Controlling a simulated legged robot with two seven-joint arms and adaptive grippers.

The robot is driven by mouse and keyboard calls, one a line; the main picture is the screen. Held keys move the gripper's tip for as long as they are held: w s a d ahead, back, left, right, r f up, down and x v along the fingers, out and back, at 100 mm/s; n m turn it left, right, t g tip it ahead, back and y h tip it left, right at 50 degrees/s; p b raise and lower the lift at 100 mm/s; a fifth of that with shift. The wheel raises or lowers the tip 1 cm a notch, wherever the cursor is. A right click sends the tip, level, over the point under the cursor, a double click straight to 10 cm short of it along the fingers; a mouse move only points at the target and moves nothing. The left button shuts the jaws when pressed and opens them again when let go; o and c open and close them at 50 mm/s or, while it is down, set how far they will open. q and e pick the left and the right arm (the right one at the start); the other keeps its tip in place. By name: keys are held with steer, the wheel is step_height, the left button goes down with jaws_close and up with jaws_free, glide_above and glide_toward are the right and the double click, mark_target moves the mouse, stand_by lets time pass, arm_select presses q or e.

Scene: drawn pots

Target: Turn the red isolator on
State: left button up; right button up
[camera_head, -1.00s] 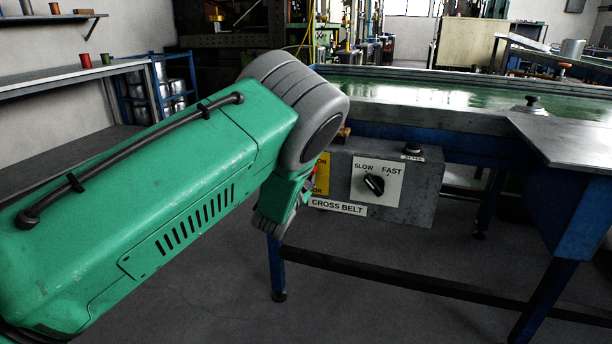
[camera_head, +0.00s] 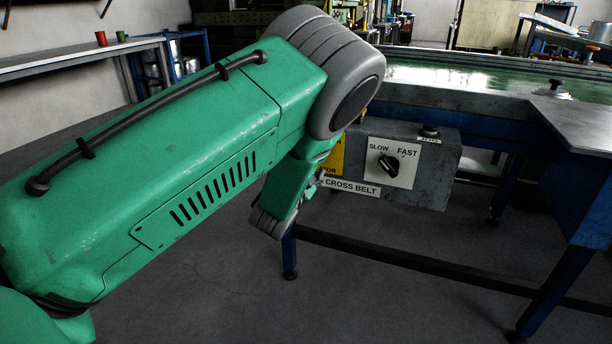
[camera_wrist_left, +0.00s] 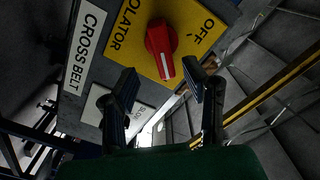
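The red isolator knob (camera_wrist_left: 162,48) shows in the left wrist view on a yellow plate (camera_wrist_left: 137,22) lettered "OLATOR" and "OFF". Its white stripe points down in that picture, away from "OFF"; I see no "ON" lettering. My left gripper (camera_wrist_left: 160,72) is open, with its fingertips apart at either side of the knob's near end; I cannot tell whether they touch it. In the head view my left arm hides the knob and most of the yellow plate (camera_head: 337,157). My right gripper is in neither view.
The grey control box (camera_head: 430,182) hangs under the green-topped machine table (camera_head: 450,82). It carries a "CROSS BELT" label (camera_head: 352,187) and a black SLOW/FAST knob (camera_head: 389,165) beside the yellow plate. Blue legs and a dark crossbar stand below. Floor in front is clear.

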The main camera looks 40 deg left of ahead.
arm_select(q)
steer(key=v, duration=0.5)
steer(key=shift+d, duration=0.1)
stand_by(0.3)
steer(key=s+d+f+n+g+h+p, duration=0.1)
steer(key=s+d+f+n+g+p, duration=0.2)
steer(key=s+f+g, duration=0.8)
steer(key=s+d+f+n+g+h+p, duration=0.1)
steer(key=s+d+f+g, duration=0.1)
steer(key=s, duration=0.6)
steer(key=s+d+f+n+g+h+p, duration=0.1)
steer(key=s+d+f+g+p, duration=0.1)
steer(key=s, duration=0.7)
steer(key=s+d+f+g+h+p, duration=0.1)
steer(key=s+d+f+g, duration=0.1)
steer(key=s, duration=0.7)
steer(key=shift+s+d+f+n+p, duration=0.2)
steer(key=shift+d+f+n+p, duration=0.15)
steer(key=shift+d+f, duration=0.55)
